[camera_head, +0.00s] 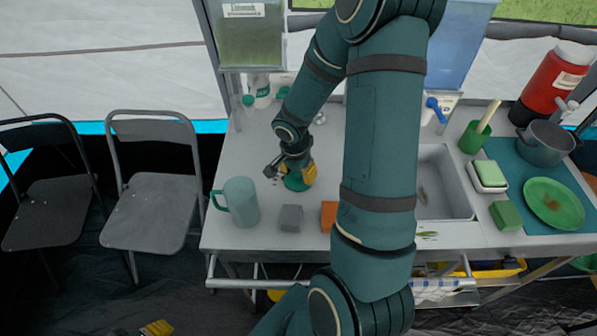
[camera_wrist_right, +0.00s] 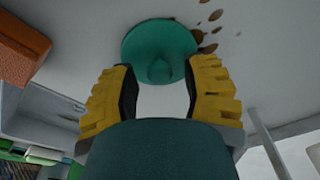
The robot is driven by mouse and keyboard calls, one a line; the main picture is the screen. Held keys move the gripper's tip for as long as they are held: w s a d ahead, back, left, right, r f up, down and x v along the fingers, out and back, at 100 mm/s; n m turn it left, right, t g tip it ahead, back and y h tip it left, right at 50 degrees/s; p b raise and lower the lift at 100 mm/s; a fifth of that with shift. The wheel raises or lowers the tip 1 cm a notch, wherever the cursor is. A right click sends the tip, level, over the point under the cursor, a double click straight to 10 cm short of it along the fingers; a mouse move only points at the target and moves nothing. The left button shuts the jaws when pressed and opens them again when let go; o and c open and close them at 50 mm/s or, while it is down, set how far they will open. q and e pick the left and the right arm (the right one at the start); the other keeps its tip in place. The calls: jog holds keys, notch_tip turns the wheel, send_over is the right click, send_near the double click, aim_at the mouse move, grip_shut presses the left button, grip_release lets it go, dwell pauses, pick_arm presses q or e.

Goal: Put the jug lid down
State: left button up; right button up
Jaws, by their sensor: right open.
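The jug lid (camera_head: 295,184) is a round teal-green disc lying on the white worktop, right of the jug. In the right wrist view the lid (camera_wrist_right: 158,38) rests flat against the worktop with its small knob facing me. My right gripper (camera_head: 291,172) is over the lid; in its wrist view the yellow fingers (camera_wrist_right: 162,82) are spread apart, either side of the knob, with nothing held. The teal translucent jug (camera_head: 243,204) stands upright on the worktop with its handle to the left. My left gripper (camera_head: 150,329) shows only as yellow fingertips at the bottom edge.
A grey block (camera_head: 290,218) and an orange block (camera_head: 328,216) lie in front of the lid. Brown spots (camera_wrist_right: 207,34) mark the worktop beside it. A white bottle (camera_head: 261,92) stands behind. The sink (camera_head: 445,180) is right of my arm. Folding chairs (camera_head: 152,208) stand left.

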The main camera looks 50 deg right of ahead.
aim_at(295, 183)
notch_tip(295, 183, up, 11)
jog(key=a+p, duration=0.1)
jog(key=p, duration=0.1)
jog(key=shift+a, duration=0.2)
jog(key=shift+s, duration=0.15)
dwell(0.4)
